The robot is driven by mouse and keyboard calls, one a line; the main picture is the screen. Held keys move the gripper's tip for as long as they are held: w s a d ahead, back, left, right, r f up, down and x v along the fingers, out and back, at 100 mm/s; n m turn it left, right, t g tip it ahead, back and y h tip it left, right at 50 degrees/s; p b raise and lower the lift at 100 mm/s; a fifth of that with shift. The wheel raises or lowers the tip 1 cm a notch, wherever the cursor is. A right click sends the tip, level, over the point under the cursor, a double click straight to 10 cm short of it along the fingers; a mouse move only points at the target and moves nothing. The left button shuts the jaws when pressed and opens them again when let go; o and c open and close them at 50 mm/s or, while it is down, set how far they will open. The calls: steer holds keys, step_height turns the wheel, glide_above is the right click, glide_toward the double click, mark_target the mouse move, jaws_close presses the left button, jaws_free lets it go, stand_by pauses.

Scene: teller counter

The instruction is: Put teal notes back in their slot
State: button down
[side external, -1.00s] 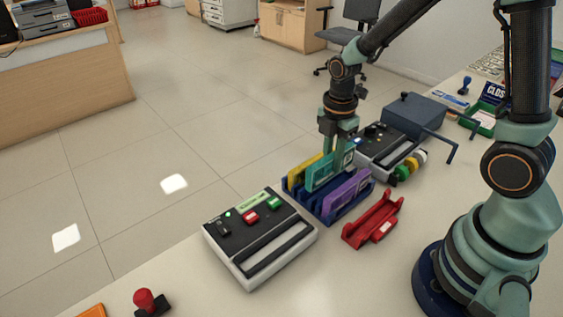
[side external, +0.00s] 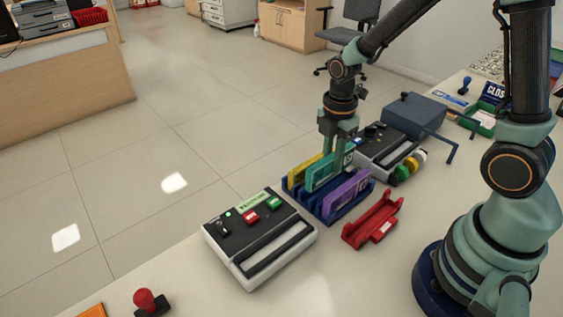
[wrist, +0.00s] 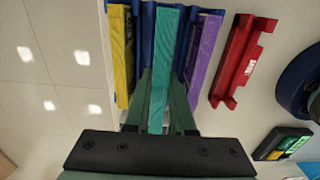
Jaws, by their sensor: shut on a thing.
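The teal notes (side external: 319,174) stand upright in a blue slotted rack (side external: 325,217), between yellow notes (side external: 297,174) and purple notes (side external: 346,193). My gripper (side external: 335,158) points down from above and is shut on the teal notes. In the wrist view the teal notes (wrist: 165,60) run between the two fingers, in line with the rack's dividers (wrist: 146,30). The yellow notes (wrist: 121,60) are at left and the purple notes (wrist: 203,55) at right, both apart from the fingers. The bottom edge of the teal notes is hidden, so their exact depth cannot be told.
An empty red holder (side external: 374,220) lies right of the rack. A grey and black machine with buttons (side external: 259,236) stands in front, and another machine (side external: 385,146) behind. A dark blue box (side external: 414,115) is farther back.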

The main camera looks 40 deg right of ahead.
mark_target(330, 172)
steer(key=shift+f, duration=0.1)
steer(key=shift+f, duration=2.1)
steer(key=c, duration=0.7)
jaws_free()
steer(key=shift+r, duration=0.15)
steer(key=shift+r, duration=3.4)
